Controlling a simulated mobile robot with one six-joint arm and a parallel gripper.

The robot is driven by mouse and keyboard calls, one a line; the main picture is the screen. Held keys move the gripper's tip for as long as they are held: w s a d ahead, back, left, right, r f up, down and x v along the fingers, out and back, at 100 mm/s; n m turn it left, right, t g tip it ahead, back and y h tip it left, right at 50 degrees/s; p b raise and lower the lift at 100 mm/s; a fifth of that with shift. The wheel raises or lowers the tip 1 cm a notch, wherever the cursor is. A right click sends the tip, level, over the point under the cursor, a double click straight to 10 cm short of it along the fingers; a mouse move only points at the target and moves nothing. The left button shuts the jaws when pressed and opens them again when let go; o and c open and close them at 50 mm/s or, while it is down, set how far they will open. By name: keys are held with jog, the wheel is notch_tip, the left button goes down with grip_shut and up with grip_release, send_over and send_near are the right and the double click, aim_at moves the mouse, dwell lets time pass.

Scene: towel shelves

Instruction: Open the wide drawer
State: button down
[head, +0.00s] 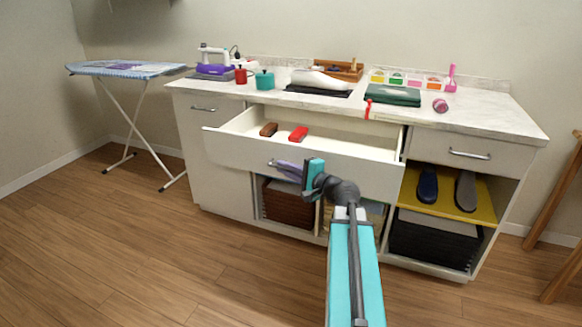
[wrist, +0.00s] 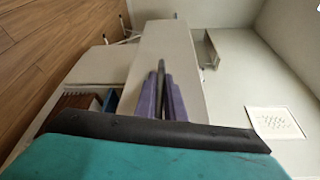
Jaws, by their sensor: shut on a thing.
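The wide drawer (head: 345,168) is pulled out from the white cabinet, and its inside shows. A brown brush-like item (head: 268,129) and a red one (head: 298,133) lie in it. My gripper (head: 278,165) is at the drawer's front, at the left part of its metal handle (head: 271,162). In the wrist view the purple fingers (wrist: 163,100) are closed around the handle bar against the pale drawer front (wrist: 170,60). Part of the handle is hidden behind the gripper and arm.
The countertop (head: 470,115) holds a sewing machine (head: 214,62), a teal pot (head: 264,80) and folded cloths. Below are a brown basket (head: 285,205) and a yellow shelf (head: 447,204) with slippers. An ironing board (head: 125,69) stands left. The wooden floor in front is clear.

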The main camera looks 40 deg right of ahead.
jog(key=c, duration=1.8)
grip_release()
jog(key=shift+c, duration=0.2)
jog(key=shift+s, duration=0.2)
jog(key=s, duration=0.1)
jog(key=s+p, duration=0.1)
jog(key=s, duration=0.1)
jog(key=s+d+p, duration=0.1)
jog(key=s, duration=0.1)
jog(key=shift+s+d+r, duration=0.1)
jog(key=shift+s+r, duration=0.05)
jog(key=shift+r, duration=0.25)
jog(key=p, duration=0.3)
jog(key=shift+s+d+p, duration=0.15)
jog(key=shift+s+p, duration=0.2)
jog(key=shift+p, duration=0.05)
jog(key=s+p, duration=0.1)
jog(key=p, duration=0.6)
jog(key=shift+s+r+p, duration=0.1)
jog(key=shift+s+p, duration=0.25)
jog(key=shift+s, duration=0.05)
